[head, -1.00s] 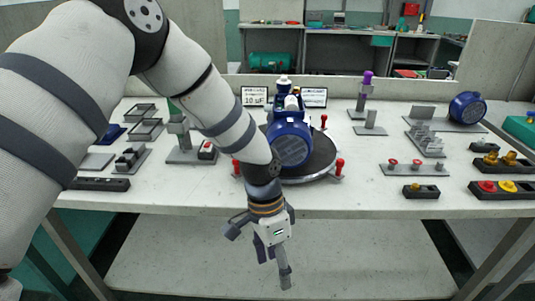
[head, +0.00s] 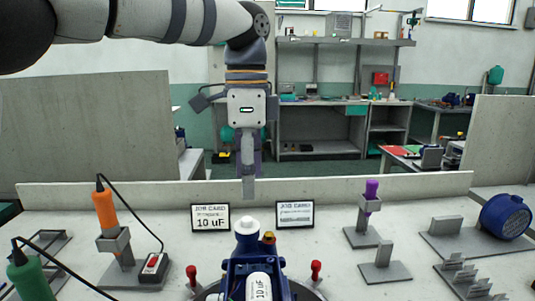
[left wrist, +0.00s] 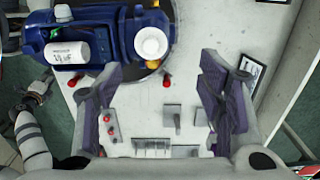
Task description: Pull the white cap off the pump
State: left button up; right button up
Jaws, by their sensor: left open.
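The blue pump (head: 244,265) stands on the dark turntable, and it also shows in the left wrist view (left wrist: 100,40). The white cap (head: 246,225) sits on top of its upright blue port; the left wrist view shows it from above (left wrist: 151,43). My left gripper (head: 248,188) points down above and behind the cap, apart from it. In the left wrist view my left gripper's (left wrist: 160,90) purple-padded fingers are wide apart and empty, with the cap beyond them toward the top. My right gripper (left wrist: 38,88) shows small at the left edge; its jaws are unclear.
A white capacitor marked 10 uF (head: 259,287) lies on the pump. Red-knobbed clamps (head: 316,270) flank the turntable. Two job cards (head: 210,217) stand behind. An orange tool (head: 105,210) with a cable stands left; a purple-topped part (head: 371,190) stands right. A low wall (head: 390,185) edges the table.

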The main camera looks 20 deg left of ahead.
aim_at(247, 218)
pick_arm(q)
jog(key=shift+s+r, duration=0.15)
jog(key=shift+r, duration=0.05)
jog(key=shift+s, duration=0.4)
jog(key=shift+s+f, duration=0.3)
jog(key=shift+f, duration=0.35)
jog(key=shift+w+f, duration=0.1)
jog(key=shift+f, duration=0.6)
jog(key=shift+f+b, duration=0.3)
jog(key=shift+f, duration=0.55)
jog(key=shift+p, duration=0.3)
pick_arm(e)
jog(key=shift+s, duration=0.55)
